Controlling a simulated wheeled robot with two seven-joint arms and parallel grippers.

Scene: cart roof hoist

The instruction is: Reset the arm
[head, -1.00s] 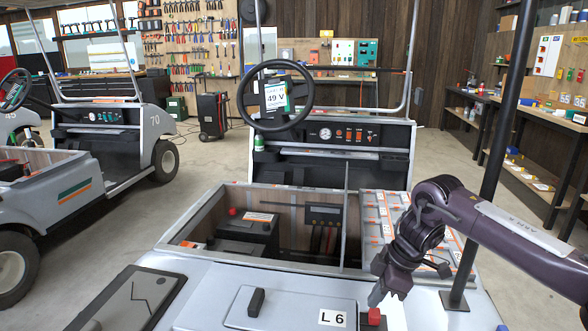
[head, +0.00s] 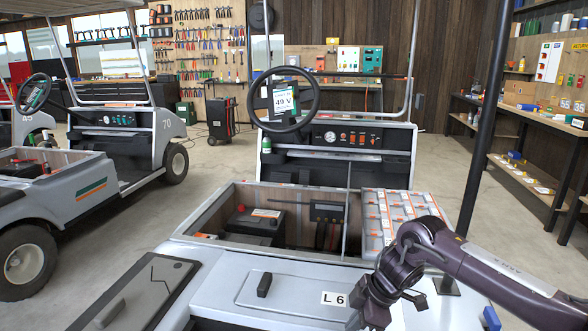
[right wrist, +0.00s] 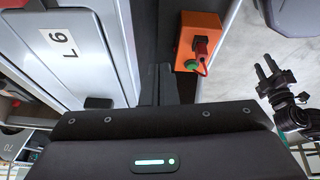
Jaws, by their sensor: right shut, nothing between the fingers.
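My right arm (head: 500,275) comes in from the right in the head view and bends down at the cart's front. Its gripper (head: 374,318) points down just right of the "L 6" label (head: 334,299); its tips are cut off at the lower edge. In the right wrist view the two fingers (right wrist: 158,84) lie together with nothing between them. They are left of an orange box (right wrist: 198,38) with a red plug and a green button, apart from it in the picture. A dark gripper, apparently my left (right wrist: 264,72), shows there at the right edge, fingers apart and empty.
The grey cart's open bay (head: 230,195) holds a black battery (head: 255,226). An orange-and-white tray (head: 398,208) sits beside it. A dark post (head: 478,140) rises near my right arm. Another cart (head: 85,200) stands at left. Floor is clear between the carts.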

